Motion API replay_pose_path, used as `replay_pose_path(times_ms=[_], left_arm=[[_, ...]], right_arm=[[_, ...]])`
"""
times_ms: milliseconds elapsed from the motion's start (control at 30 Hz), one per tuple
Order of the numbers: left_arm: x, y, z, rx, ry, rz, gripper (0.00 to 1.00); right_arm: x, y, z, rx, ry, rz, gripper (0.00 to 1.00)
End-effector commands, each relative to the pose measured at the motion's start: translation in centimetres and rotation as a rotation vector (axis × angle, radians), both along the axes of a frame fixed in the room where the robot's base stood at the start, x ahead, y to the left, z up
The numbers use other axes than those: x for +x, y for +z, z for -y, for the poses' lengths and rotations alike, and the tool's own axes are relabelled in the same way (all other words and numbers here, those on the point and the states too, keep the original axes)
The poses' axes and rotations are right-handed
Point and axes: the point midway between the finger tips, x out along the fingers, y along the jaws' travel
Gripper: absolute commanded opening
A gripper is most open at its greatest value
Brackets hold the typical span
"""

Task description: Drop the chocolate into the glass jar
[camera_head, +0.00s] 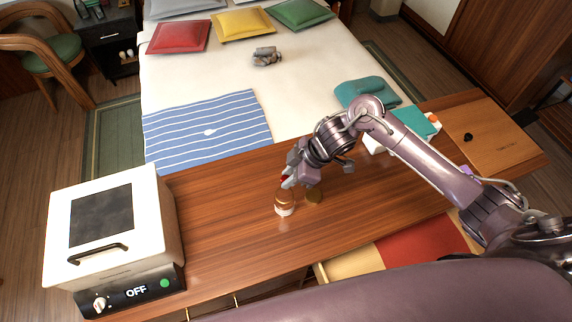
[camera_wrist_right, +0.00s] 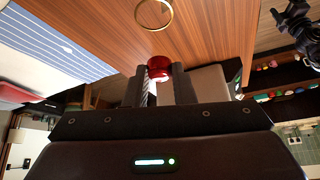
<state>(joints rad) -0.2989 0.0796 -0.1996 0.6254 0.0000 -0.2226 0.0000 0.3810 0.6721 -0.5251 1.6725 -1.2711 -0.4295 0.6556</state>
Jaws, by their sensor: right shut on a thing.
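The red chocolate (camera_head: 284,179) is held between the fingertips of my right gripper (camera_head: 289,178). It also shows as a shiny red piece in the right wrist view (camera_wrist_right: 159,67), between the dark fingers (camera_wrist_right: 160,72). The small glass jar (camera_head: 284,206) stands on the wooden counter, just below the gripper in the head view, with a brownish upper part and a pale lower part. The chocolate appears above the jar and apart from it. A gold ring (camera_wrist_right: 171,14) shows at the top of the wrist view; I cannot tell whether it is the jar's rim. My left gripper is out of view.
A white appliance (camera_head: 168,225) reading OFF stands on the counter's left end (camera_head: 215,225). A teal-topped box (camera_head: 420,125) and a wooden board (camera_head: 490,135) are at the right. The counter between the appliance and jar is clear.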

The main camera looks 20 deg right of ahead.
Motion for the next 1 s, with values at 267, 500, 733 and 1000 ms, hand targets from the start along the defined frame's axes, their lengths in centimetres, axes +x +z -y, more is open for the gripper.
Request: replay_pose_path(times_ms=[267,500,733,1000], left_arm=[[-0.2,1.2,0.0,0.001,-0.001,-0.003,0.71],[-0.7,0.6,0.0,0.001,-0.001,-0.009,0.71],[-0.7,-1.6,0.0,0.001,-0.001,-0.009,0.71],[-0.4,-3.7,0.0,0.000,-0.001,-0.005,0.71]], right_arm=[[-0.3,0.2,0.3,-0.001,-0.019,-0.001,0.02],[-0.3,-1.2,0.3,-0.001,-0.019,-0.002,0.02],[-0.3,-3.6,0.2,0.000,-0.017,0.000,0.02],[-0.3,-5.4,0.2,0.001,-0.017,0.001,0.02]])
